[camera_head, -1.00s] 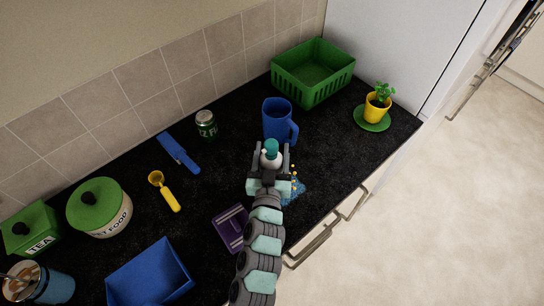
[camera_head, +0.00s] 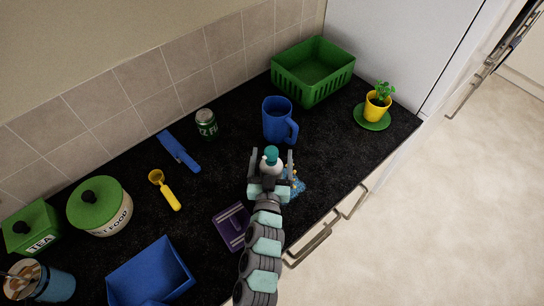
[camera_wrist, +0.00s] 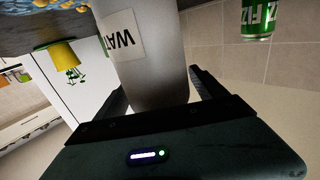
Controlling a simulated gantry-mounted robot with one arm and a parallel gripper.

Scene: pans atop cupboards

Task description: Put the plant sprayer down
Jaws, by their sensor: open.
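The plant sprayer has a teal and white top (camera_head: 271,156) in the head view. In the wrist view its pale grey body (camera_wrist: 150,65) with a white label fills the middle, between the fingers. It appears to stand upright on the dark counter by a blue and yellow patterned cloth (camera_head: 293,184). My gripper (camera_head: 271,162) is open, with one finger on each side of the sprayer. The gripper also shows in the wrist view (camera_wrist: 160,95). The sprayer's base is hidden by my gripper and arm in the head view.
A blue pitcher (camera_head: 278,121) stands just behind the sprayer. A purple item (camera_head: 232,227) lies to the left of my arm. A green basket (camera_head: 314,70), a yellow potted plant (camera_head: 377,106) and a green can (camera_head: 206,124) stand farther back. Clear counter (camera_head: 335,145) lies to the right.

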